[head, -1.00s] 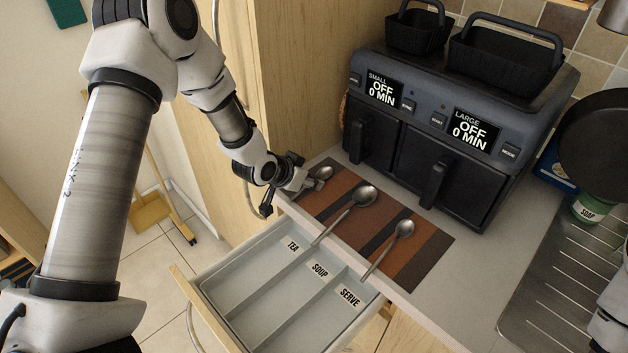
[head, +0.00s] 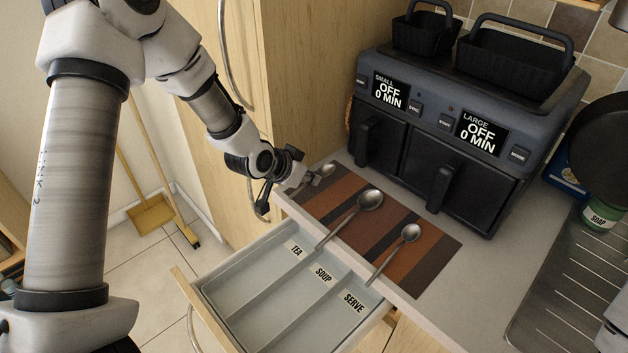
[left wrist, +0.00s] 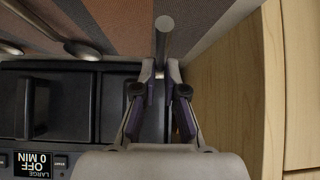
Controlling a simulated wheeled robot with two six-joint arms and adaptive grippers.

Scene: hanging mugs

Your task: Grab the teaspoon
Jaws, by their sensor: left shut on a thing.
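The teaspoon (head: 327,170), a small metal spoon, is the leftmost of three spoons and is at the left end of the striped mat. My left gripper (head: 300,182) is shut on its handle at the counter's left edge. The fingers hide part of the handle, and I cannot tell whether the spoon is clear of the mat. In the left wrist view the grey handle (left wrist: 164,38) stands out between the closed fingertips (left wrist: 160,70). My right gripper is out of view; only a piece of my right arm shows at the right edge.
A larger spoon (head: 370,199) and another spoon (head: 411,232) lie on the striped mat (head: 436,262). The open drawer (head: 262,302) has empty compartments labelled TEA, SOUP and SERVE. A black air fryer (head: 455,125) stands behind the mat. A wooden cabinet (head: 315,80) rises beside my left gripper.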

